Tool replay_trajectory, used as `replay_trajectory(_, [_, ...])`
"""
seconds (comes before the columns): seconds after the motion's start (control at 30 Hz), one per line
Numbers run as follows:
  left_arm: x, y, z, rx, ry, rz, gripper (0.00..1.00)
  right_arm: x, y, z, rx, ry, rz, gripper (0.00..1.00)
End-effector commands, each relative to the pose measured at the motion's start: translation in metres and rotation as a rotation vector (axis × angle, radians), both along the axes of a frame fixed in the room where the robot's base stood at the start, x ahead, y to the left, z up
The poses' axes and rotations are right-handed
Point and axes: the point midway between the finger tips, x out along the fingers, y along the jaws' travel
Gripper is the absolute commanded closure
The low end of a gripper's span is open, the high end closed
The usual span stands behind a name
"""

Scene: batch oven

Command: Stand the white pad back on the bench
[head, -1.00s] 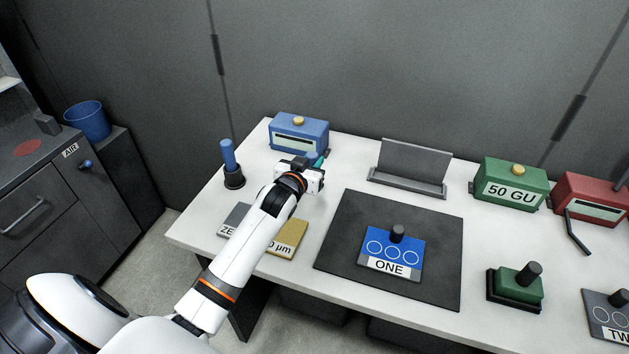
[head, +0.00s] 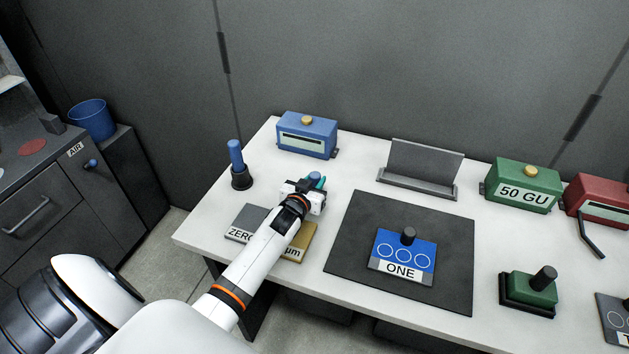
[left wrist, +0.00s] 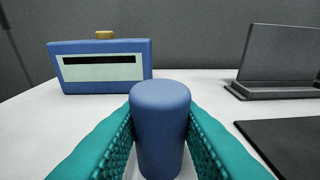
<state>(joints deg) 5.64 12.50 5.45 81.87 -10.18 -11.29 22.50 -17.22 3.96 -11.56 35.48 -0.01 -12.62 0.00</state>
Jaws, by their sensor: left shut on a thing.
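My left gripper (head: 317,183) is over the left part of the white bench (head: 205,225), in front of the blue box. Its teal fingers are shut on an upright blue cylindrical handle (left wrist: 160,130), seen close up in the left wrist view. Only a small part of the handle shows in the head view. Its lower end is hidden, so I cannot see a white pad under it, nor tell whether it touches the bench. My right gripper is not in view.
A blue-handled piece in a black base (head: 238,165) stands at left. The blue box (head: 307,135) is behind the gripper. Grey ZERO and gold plates (head: 298,247) lie under my arm. A dark mat (head: 345,245) with the blue ONE plate (head: 404,255) and a grey stand (head: 424,165) are right.

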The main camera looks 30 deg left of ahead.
Motion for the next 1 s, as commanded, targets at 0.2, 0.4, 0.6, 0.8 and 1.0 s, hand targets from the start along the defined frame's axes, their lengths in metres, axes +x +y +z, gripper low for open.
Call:
replay_trajectory(0.2, [0.000, 0.000, 0.000, 0.000, -0.001, 0.000, 1.00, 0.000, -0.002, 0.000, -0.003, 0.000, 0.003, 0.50])
replay_trajectory(0.4, [0.000, 0.000, -0.003, 0.000, 0.000, 0.000, 0.59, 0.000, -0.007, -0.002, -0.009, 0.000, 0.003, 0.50])
replay_trajectory(0.6, [0.000, 0.000, -0.003, 0.000, 0.000, 0.000, 0.50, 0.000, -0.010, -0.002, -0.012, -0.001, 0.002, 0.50])
replay_trajectory(0.8, [0.000, 0.000, 0.002, 0.000, -0.001, 0.000, 0.50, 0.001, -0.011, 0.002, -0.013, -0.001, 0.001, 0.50])
replay_trajectory(1.0, [-0.023, -0.005, 0.003, 0.000, 0.001, -0.001, 0.50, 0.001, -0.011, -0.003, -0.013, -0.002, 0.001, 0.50])
